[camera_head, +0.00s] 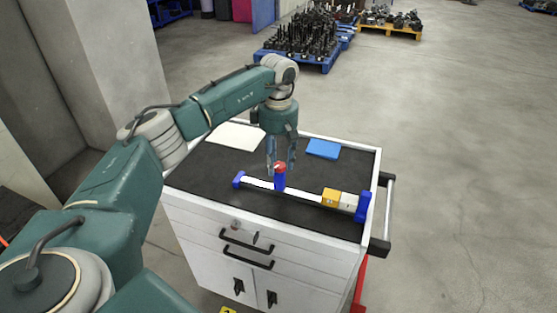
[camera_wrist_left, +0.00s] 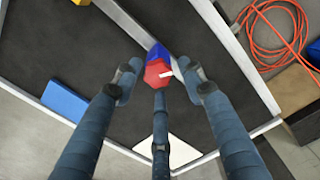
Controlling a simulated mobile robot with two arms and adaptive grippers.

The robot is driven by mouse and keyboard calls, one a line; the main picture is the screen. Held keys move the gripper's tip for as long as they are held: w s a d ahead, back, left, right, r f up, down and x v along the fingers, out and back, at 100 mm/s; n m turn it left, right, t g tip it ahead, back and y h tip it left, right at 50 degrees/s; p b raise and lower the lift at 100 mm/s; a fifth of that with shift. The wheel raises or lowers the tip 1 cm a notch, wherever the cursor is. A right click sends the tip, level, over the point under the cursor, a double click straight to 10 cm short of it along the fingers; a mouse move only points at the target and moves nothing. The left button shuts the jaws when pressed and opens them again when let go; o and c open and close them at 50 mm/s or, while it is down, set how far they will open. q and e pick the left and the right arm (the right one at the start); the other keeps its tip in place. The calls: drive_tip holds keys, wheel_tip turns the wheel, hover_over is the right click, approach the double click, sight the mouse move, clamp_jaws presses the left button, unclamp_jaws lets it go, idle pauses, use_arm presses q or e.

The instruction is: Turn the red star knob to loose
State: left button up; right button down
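The red star knob (camera_head: 280,168) sits on top of an upright blue post (camera_head: 280,182) on the white rail of the jack (camera_head: 312,194). In the left wrist view the red knob (camera_wrist_left: 155,73) shows a white mark pointing right, with blue (camera_wrist_left: 157,51) behind it. My left gripper (camera_head: 280,161) points down over the knob. In the wrist view its three fingers (camera_wrist_left: 158,82) are spread around the knob, with gaps visible at the sides. I cannot tell whether the near finger touches it. My right gripper is not in view.
The jack lies on the black top of a drawer cabinet (camera_head: 215,173). Orange (camera_head: 331,197) and white blocks sit at its right end. A blue pad (camera_head: 323,149) and a white sheet (camera_head: 236,136) lie behind. An orange cable (camera_wrist_left: 268,35) shows beyond the cabinet's edge.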

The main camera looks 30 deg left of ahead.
use_arm(q)
drive_tip(key=c, duration=0.7)
drive_tip(key=shift+r+n, duration=0.1)
drive_tip(key=shift+n, duration=0.4)
drive_tip(key=shift+c, duration=0.3)
drive_tip(key=n, duration=0.4)
drive_tip(key=shift+a+n, duration=0.1)
drive_tip(key=shift+n, duration=0.2)
drive_tip(key=n, duration=0.5)
drive_tip(key=shift+s+p, duration=0.15)
drive_tip(key=shift+p, duration=0.2)
drive_tip(key=n, duration=0.6)
drive_tip(key=shift+s+d+n, duration=0.1)
drive_tip(key=shift+d+n, duration=0.15)
drive_tip(key=shift+n, duration=0.05)
drive_tip(key=n, duration=0.4)
drive_tip(key=n+p, duration=0.1)
drive_tip(key=n, duration=0.1)
drive_tip(key=shift+d+f+n, duration=0.2)
drive_tip(key=shift+d+n, duration=0.05)
drive_tip(key=shift+n, duration=0.05)
drive_tip(key=o, duration=1.2)
drive_tip(key=shift+c, duration=0.2)
drive_tip(key=shift+r, duration=0.1)
